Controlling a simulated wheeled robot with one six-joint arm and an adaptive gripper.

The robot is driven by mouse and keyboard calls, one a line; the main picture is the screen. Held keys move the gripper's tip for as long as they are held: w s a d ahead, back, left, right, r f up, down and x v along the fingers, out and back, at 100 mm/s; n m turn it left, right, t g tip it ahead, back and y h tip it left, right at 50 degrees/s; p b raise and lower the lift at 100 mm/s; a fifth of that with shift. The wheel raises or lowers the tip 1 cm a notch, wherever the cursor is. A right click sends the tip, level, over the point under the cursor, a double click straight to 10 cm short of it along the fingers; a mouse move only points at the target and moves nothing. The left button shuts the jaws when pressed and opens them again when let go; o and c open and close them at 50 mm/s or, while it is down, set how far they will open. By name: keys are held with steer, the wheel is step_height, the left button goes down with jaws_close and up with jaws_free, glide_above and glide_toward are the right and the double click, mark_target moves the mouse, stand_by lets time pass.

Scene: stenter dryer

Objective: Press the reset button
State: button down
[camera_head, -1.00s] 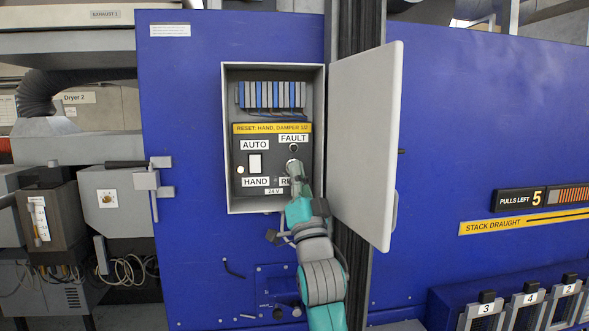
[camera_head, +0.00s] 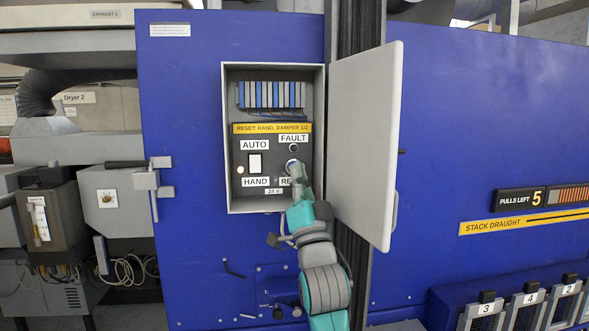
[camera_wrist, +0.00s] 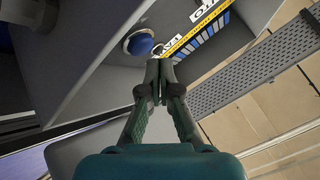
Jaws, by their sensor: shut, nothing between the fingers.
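The reset button (camera_head: 292,163) is on the dark panel in the open control box, below the FAULT label, with its light ring partly showing beside my gripper. In the wrist view it is a round blue button (camera_wrist: 140,45) in a metal ring. My gripper (camera_head: 297,172) is shut and empty, just to the lower right of the button in the head view. In the wrist view its closed fingertips (camera_wrist: 156,72) show just below and right of the button. I cannot tell whether they touch the panel. My gripper hides part of the RESET label.
The open box door (camera_head: 365,145) stands close to the right of my arm. A yellow strip (camera_head: 272,128) reads "RESET: HAND, DAMPER 1/2". The FAULT lamp (camera_head: 294,147) looks dark.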

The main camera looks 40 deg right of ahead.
steer(key=s+a, duration=0.1)
steer(key=s, duration=0.1)
steer(key=s+a, duration=0.1)
steer(key=s, duration=0.1)
steer(key=shift+a, duration=0.4)
stand_by(0.8)
steer(key=s+a+f+n+g+y, duration=0.1)
steer(key=s+a+f+n+y, duration=0.2)
steer(key=f, duration=0.9)
steer(key=s+a+f+n+g+y, duration=0.1)
steer(key=s+a+f+n+y, duration=0.1)
steer(key=a+f, duration=0.65)
steer(key=s+a+f+n+g+y, duration=0.1)
steer(key=s+f+n+y, duration=0.15)
steer(key=f, duration=1.15)
steer(key=s+a+f+n+g+y, duration=0.25)
steer(key=s+a+f, duration=0.35)
steer(key=s+f, duration=0.55)
steer(key=s+a+f+n+g+y, duration=0.1)
steer(key=s+a+f+g, duration=0.1)
steer(key=s, duration=0.7)
steer(key=s+a+f+n+g+y, duration=0.1)
steer(key=s+a+f+n, duration=0.1)
steer(key=s, duration=0.8)
steer(key=shift+f+g+y, duration=0.15)
steer(key=shift+g+y, duration=0.2)
steer(key=shift+y, duration=0.05)
